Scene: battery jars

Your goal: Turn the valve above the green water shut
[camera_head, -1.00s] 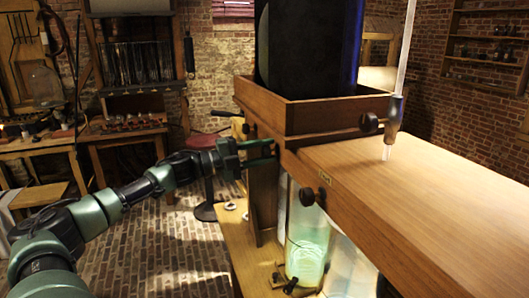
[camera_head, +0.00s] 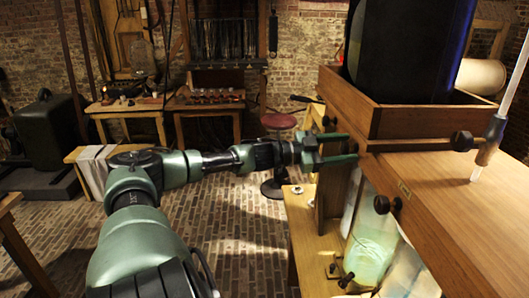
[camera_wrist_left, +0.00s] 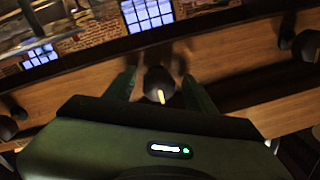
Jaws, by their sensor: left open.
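The pale green water glows in a glass jar (camera_head: 370,250) under the wooden beam. A dark round knob (camera_head: 382,204) sticks out of the beam's side just above that jar. My left gripper (camera_head: 352,148) is open, its green fingers pointing at the beam's side, to the upper left of that knob. In the left wrist view a dark knob (camera_wrist_left: 158,84) with a pale mark lies between the two open fingers (camera_wrist_left: 160,88). I cannot tell whether they touch it. In the head view the fingers hide that spot. My right gripper is not in view.
A wooden tray (camera_head: 400,115) with a large dark vessel stands on the beam. A red stool (camera_head: 278,121) stands behind. The brick floor left of the bench is open.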

